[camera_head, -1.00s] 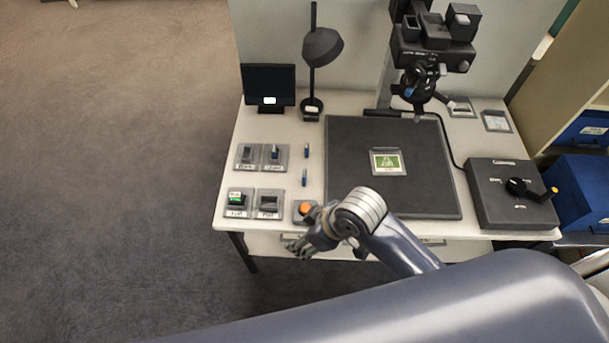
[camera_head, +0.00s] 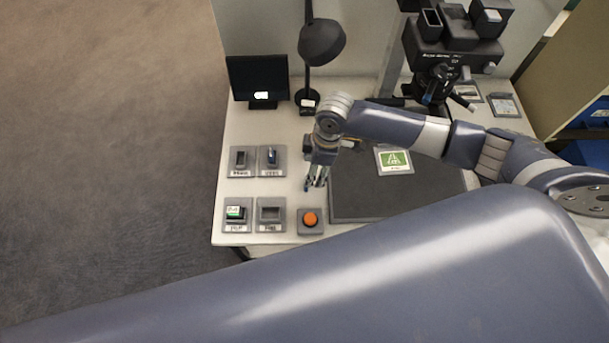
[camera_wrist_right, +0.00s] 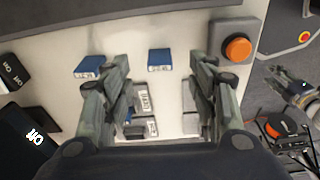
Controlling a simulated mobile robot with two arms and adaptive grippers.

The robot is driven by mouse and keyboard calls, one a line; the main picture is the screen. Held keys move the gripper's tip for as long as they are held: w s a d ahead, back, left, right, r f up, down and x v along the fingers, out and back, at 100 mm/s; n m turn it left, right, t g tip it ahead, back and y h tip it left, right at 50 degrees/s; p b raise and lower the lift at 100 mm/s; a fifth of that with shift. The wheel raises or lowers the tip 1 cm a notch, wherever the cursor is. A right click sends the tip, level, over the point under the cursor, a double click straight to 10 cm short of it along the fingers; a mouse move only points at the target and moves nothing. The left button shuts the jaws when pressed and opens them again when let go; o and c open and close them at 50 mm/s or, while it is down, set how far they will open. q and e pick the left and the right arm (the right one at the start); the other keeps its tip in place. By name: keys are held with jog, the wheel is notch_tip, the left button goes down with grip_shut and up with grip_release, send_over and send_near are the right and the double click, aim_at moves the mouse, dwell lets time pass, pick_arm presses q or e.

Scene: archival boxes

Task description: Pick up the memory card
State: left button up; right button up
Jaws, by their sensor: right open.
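Two small blue memory cards with white labels lie on the white table. In the right wrist view one card (camera_wrist_right: 159,59) is between my open right fingers and a bit beyond them, and the other card (camera_wrist_right: 88,66) is outside the left finger. My right gripper (camera_head: 316,182) points down over this spot in the head view and hides most of the cards; a bit of blue (camera_head: 306,186) shows by its fingertips. The right gripper also shows in the wrist view (camera_wrist_right: 160,70), empty. What looks like my left gripper (camera_wrist_right: 300,97) is small at the right edge there, its jaws unclear.
An orange button (camera_head: 310,220) sits near the front edge. Several labelled grey slots, such as an empty one (camera_head: 270,214), stand to the left; one holds a blue item (camera_head: 271,156). A monitor (camera_head: 260,80) and lamp (camera_head: 321,42) are behind, a dark mat (camera_head: 375,205) to the right.

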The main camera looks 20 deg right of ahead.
jog(key=shift+a+f, duration=0.25)
jog(key=shift+f, duration=0.95)
jog(key=shift+w+f, duration=0.15)
jog(key=shift+f, duration=0.15)
jog(key=f, duration=0.1)
jog(key=a+f, duration=0.1)
jog(key=f, duration=0.2)
jog(key=shift+w+a+f, duration=0.2)
jog(key=shift+w+a, duration=0.05)
jog(key=shift+f, duration=0.25)
jog(key=shift+c, duration=0.3)
jog(key=c, duration=0.9)
pick_arm(q)
jog(key=s, duration=0.4)
jog(key=shift+f+g, duration=0.15)
jog(key=shift+g, duration=0.15)
pick_arm(e)
jog(key=shift+c, duration=0.3)
